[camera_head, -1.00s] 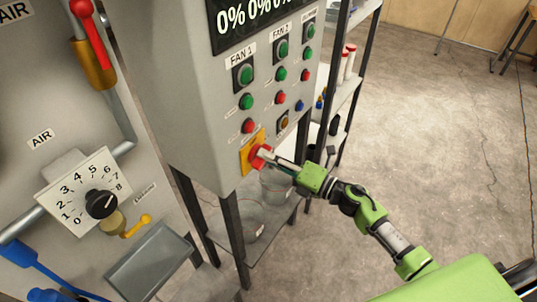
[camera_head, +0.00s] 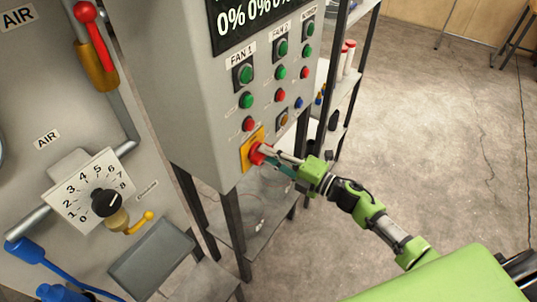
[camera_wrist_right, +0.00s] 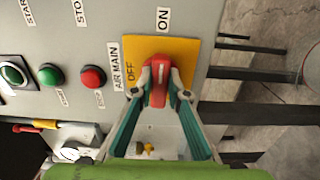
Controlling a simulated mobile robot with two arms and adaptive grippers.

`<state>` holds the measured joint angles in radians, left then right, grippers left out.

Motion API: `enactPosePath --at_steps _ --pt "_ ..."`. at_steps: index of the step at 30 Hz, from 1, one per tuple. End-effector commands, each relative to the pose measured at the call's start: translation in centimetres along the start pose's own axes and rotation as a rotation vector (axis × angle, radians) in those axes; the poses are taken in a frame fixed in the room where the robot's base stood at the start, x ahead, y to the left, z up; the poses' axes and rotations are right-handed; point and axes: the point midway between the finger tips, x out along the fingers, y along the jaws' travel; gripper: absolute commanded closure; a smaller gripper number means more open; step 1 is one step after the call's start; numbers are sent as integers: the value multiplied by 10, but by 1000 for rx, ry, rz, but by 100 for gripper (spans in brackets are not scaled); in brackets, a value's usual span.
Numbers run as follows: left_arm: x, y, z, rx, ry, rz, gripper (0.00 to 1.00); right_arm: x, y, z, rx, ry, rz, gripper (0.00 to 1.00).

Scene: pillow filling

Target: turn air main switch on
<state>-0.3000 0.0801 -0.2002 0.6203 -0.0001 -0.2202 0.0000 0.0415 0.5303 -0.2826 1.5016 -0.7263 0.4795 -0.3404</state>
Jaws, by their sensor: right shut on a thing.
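The air main switch is a red rotary knob (camera_wrist_right: 156,84) on a yellow plate (camera_wrist_right: 184,52) at the lower corner of the grey control panel. In the right wrist view, labels read AIR MAIN, OFF and ON beside the plate. A white line on the knob runs up the picture, between OFF and ON. My right gripper (camera_wrist_right: 161,76) is shut on the red knob, one finger on each side. In the head view, my right gripper (camera_head: 278,157) reaches the knob (camera_head: 257,154) from the right, partly covering it. My left gripper is not in view.
The grey panel (camera_head: 185,90) carries several green and red buttons above the switch. A dial (camera_head: 104,201) and a red-handled valve (camera_head: 92,35) are on the left. A shelf rack (camera_head: 350,85) stands behind the panel. Open floor (camera_head: 430,140) lies to the right.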

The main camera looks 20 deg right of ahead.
Motion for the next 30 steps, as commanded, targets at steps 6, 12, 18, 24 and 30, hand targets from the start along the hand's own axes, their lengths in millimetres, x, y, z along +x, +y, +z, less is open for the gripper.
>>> enactPosePath --at_steps 6,12,18,24,30 --pt "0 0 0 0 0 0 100 0 1 2 4 -4 2 100" --pt "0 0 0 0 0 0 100 0 1 1 3 -3 1 68" --pt "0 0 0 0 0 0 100 0 0 0 2 -1 1 68" --pt "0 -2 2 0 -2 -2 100 -11 -2 0 3 -2 -2 68" --pt "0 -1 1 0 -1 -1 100 -50 -2 0 4 -2 -4 68"
